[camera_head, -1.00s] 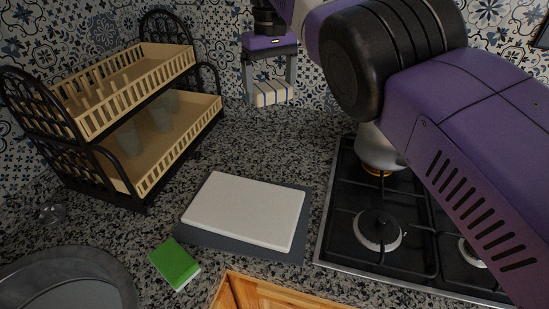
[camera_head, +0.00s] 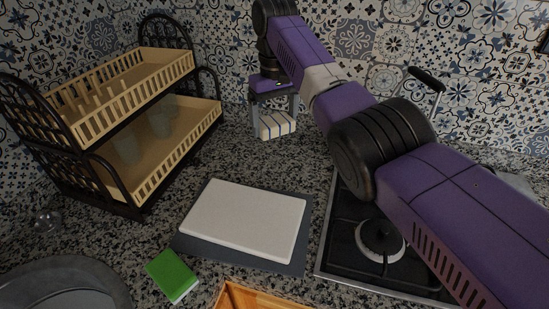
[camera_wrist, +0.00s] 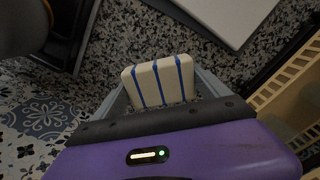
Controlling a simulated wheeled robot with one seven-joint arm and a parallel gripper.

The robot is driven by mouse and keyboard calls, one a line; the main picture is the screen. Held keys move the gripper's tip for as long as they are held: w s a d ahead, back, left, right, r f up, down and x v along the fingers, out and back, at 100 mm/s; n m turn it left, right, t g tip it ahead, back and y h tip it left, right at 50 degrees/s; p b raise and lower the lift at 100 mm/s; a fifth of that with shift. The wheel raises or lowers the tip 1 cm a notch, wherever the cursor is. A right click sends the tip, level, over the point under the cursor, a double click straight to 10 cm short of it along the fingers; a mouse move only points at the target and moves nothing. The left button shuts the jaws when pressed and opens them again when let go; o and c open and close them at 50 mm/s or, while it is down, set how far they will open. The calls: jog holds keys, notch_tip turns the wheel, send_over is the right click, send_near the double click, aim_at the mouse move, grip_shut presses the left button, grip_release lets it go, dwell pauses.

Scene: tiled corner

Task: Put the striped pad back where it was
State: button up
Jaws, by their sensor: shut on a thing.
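The striped pad (camera_head: 277,124) is a cream block with blue stripes. My gripper (camera_head: 275,128) is shut on it, with a finger on either side, in front of the tiled back wall and near the back of the counter. The head view does not clearly show whether the pad touches the counter. In the wrist view the pad (camera_wrist: 160,82) stands out past the purple gripper body between the grey fingers (camera_wrist: 160,88), with speckled counter beyond it.
A two-tier rack (camera_head: 140,185) with glasses stands at the left. A white board (camera_head: 245,218) lies on a dark mat (camera_head: 190,246) in the middle. A green-topped sponge (camera_head: 170,273) lies in front. The gas hob (camera_head: 345,235) is at the right. Counter behind the board is clear.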

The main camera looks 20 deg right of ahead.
aim_at(274, 166)
notch_tip(274, 166, down, 12)
jog(key=shift+f, duration=0.15)
dwell(0.3)
jog(key=shift+f, duration=0.1)
jog(key=o, duration=1.2)
jog(key=shift+c, duration=0.2)
notch_tip(274, 166, up, 12)
jog(key=shift+r, duration=0.15)
